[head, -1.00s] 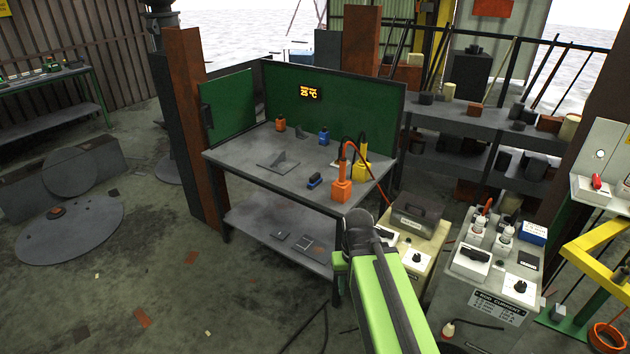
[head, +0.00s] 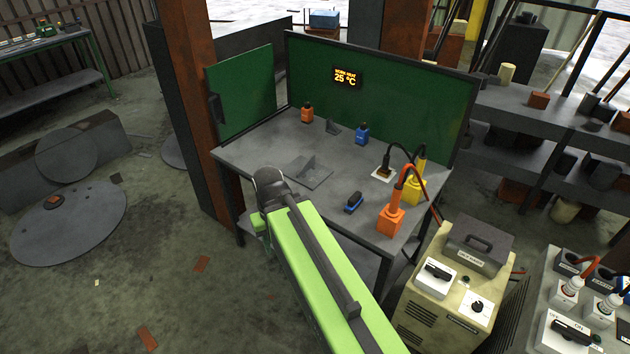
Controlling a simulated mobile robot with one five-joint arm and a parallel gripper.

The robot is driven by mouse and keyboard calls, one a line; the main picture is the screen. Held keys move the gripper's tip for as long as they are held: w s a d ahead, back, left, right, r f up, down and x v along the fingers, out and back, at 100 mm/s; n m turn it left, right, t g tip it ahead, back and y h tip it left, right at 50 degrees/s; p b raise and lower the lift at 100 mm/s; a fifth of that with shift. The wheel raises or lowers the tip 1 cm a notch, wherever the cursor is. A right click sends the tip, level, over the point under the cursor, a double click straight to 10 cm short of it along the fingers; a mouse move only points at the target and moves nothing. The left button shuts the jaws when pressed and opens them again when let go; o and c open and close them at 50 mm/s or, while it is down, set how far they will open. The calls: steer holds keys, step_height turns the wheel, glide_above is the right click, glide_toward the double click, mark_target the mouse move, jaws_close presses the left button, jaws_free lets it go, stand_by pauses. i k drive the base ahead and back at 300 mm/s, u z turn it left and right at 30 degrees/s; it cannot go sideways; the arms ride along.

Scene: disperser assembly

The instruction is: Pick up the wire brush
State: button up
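A small blue and black item (head: 353,202) lies on the grey workbench top (head: 262,160), near its front edge. It looks like the wire brush, but it is too small to make out bristles. My green and grey arm reaches up from the bottom of the view, ending at a dark rounded joint in front of the bench's front edge, left of the blue and black item. My gripper's fingers do not show.
A beige welding machine (head: 440,290) stands right of the bench. The floor at left is mostly open.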

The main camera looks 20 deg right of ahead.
mark_target(356, 200)
steer(key=u, duration=0.2)
steer(key=i, duration=1.1)
steer(key=u, duration=0.15)
